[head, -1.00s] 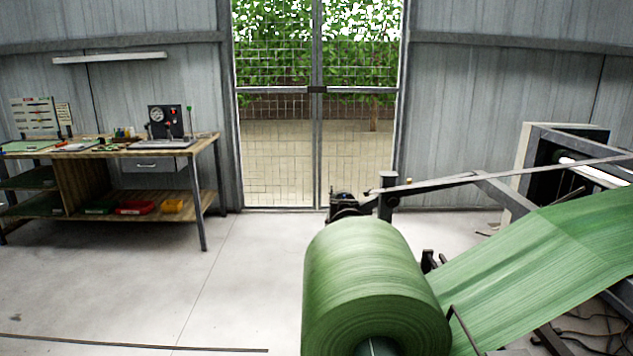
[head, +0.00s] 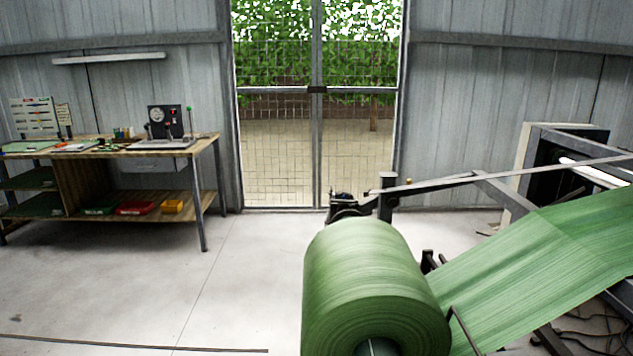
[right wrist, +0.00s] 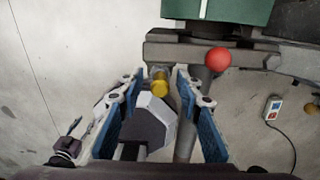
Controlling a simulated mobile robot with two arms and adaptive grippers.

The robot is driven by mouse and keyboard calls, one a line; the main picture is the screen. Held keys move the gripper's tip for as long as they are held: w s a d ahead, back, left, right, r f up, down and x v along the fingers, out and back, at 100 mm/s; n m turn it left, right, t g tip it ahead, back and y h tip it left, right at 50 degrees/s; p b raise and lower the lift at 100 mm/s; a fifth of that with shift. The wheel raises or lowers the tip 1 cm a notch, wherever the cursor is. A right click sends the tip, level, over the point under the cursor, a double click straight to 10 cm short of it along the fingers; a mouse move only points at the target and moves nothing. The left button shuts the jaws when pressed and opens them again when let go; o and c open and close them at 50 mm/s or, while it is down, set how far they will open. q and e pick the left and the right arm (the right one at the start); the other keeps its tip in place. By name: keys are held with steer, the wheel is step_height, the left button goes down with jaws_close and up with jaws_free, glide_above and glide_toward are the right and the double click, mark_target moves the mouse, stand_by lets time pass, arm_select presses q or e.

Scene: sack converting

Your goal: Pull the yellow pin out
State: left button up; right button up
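The yellow pin (right wrist: 159,87) shows in the right wrist view, just beyond a grey hexagonal part (right wrist: 150,122). My right gripper (right wrist: 160,76) is open, with its blue-padded fingers on either side of the pin. A gap shows between the pin and each finger, so neither appears to touch it. The pin's far end meets a dark metal bar (right wrist: 190,50); how deep it sits there is hidden. Neither gripper nor the pin shows in the head view.
A red ball knob (right wrist: 217,60) sits right of the pin, close to the right finger. A large green roll (head: 365,265) feeds a green web (head: 550,255) to the right. A workbench (head: 165,150) stands at the left wall. Cables (head: 600,325) lie at lower right.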

stand_by(0.4)
jaws_close()
steer(key=shift+r+p, duration=0.15)
steer(key=shift+p, duration=0.2)
steer(key=shift+d+r+p, duration=0.1)
steer(key=shift+r+p, duration=2.75)
steer(key=shift+r, duration=0.1)
steer(key=shift+r+p, duration=0.45)
steer(key=shift+p, duration=0.15)
